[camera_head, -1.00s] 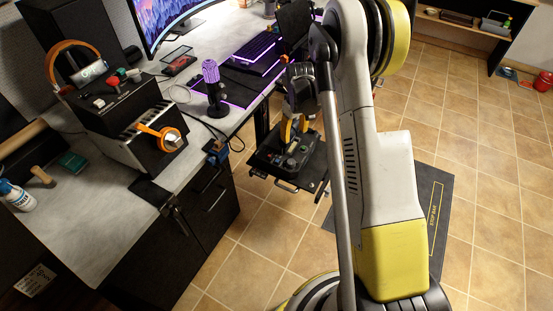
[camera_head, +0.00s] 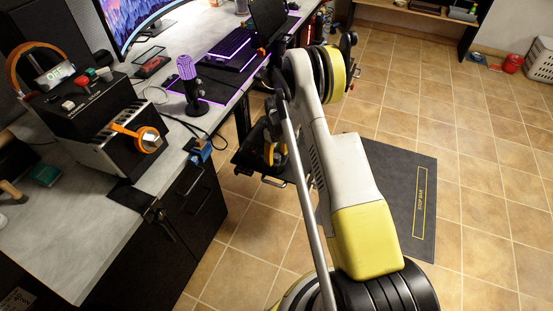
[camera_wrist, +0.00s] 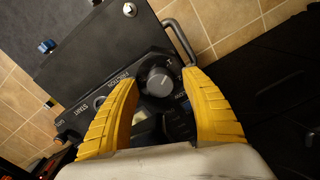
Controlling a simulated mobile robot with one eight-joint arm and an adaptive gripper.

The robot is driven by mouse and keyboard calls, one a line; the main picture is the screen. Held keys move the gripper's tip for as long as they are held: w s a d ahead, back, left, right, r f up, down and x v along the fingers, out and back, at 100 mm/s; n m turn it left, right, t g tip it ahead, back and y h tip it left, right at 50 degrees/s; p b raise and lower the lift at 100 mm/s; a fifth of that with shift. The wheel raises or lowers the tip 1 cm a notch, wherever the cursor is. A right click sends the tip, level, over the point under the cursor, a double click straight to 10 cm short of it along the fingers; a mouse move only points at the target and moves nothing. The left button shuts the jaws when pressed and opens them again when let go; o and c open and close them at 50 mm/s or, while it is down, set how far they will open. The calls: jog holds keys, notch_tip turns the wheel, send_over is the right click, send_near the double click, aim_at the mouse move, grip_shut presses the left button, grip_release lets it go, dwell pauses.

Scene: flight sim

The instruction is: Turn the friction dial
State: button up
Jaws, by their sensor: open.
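The friction dial (camera_wrist: 158,82) is a round dark knob with a grey top on a black control panel (camera_wrist: 122,72). The word FRICTION is printed beside it in the wrist view. My gripper (camera_wrist: 160,92) is open, with its two yellow fingers on either side of the dial in that view. I cannot tell whether either finger touches it. In the head view my gripper (camera_head: 276,155) shows at the panel unit (camera_head: 247,165) by the desk, and my arm hides much of it; the dial cannot be made out there.
A metal handle (camera_wrist: 180,42) stands at the panel's edge. A desk with a microphone (camera_head: 188,85), a keyboard (camera_head: 228,47) and a throttle box (camera_head: 117,128) is to the left. A dark floor mat (camera_head: 405,195) lies right of my arm on open tiled floor.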

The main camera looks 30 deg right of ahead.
jog(key=shift+f, duration=0.1)
grip_shut()
jog(key=shift+m, duration=0.4)
jog(key=m, duration=0.4)
jog(key=shift+m, duration=0.4)
jog(key=m, duration=0.5)
jog(key=shift+m, duration=0.7)
